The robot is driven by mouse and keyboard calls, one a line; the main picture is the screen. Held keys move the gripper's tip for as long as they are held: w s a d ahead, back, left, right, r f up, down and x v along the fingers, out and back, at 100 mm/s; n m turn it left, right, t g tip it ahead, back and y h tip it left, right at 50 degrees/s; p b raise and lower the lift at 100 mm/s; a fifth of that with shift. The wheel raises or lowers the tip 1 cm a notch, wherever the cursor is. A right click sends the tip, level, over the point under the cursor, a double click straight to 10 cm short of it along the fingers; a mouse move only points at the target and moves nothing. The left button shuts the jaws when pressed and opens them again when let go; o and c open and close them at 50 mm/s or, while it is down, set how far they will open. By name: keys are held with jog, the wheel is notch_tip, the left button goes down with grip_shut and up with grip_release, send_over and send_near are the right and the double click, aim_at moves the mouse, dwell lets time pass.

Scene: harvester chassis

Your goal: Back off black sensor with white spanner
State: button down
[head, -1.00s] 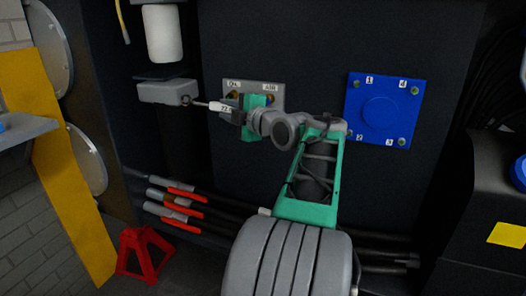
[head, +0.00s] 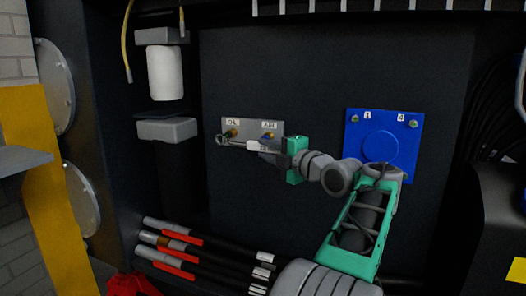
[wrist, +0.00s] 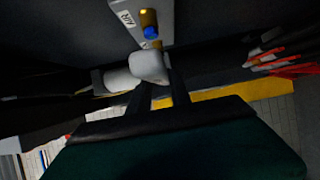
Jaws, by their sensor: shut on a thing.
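My gripper (head: 277,155) is shut on the white spanner (head: 254,146), which points left across the small grey plate. Its dark ring end (head: 222,140) is at the plate's left edge, just below and left of the OIL fitting (head: 232,133); I cannot tell whether they touch. In the wrist view the white spanner (wrist: 149,66) sits between the dark fingers of my gripper (wrist: 163,90). A blue-tipped brass fitting (wrist: 151,30) stands beside the AIR label there. The black sensor cannot be made out clearly against the dark panel.
The grey plate (head: 252,124) carries OIL and AIR labels. A blue square plate (head: 408,140) is to the right, partly behind my arm. A grey block (head: 167,129) and white cylinder (head: 165,73) are at left. Hoses with red levers (head: 180,256) run below.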

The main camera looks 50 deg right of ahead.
jog(key=shift+w+d+r+p, duration=0.15)
jog(key=shift+w+d+p, duration=0.1)
jog(key=shift+d, duration=0.25)
jog(key=shift+w+d+r+p, duration=0.15)
jog(key=shift+d+p, duration=0.1)
jog(key=shift+d, duration=0.25)
jog(key=shift+d+f, duration=0.2)
jog(key=shift+a, duration=0.1)
jog(key=shift+f+b, duration=0.1)
jog(key=shift+b, duration=0.85)
jog(key=shift+w+d+p, duration=0.2)
jog(key=shift+d+p, duration=0.1)
jog(key=shift+d, duration=0.2)
jog(key=shift+w+d+p, duration=0.15)
jog(key=shift+d+p, duration=0.15)
jog(key=shift+d, duration=0.2)
jog(key=shift+r, duration=0.2)
notch_tip(320, 180, up, 3)
jog(key=n+g+p, duration=0.1)
jog(key=g+p, duration=0.1)
jog(key=p, duration=0.2)
jog(key=shift+w, duration=0.15)
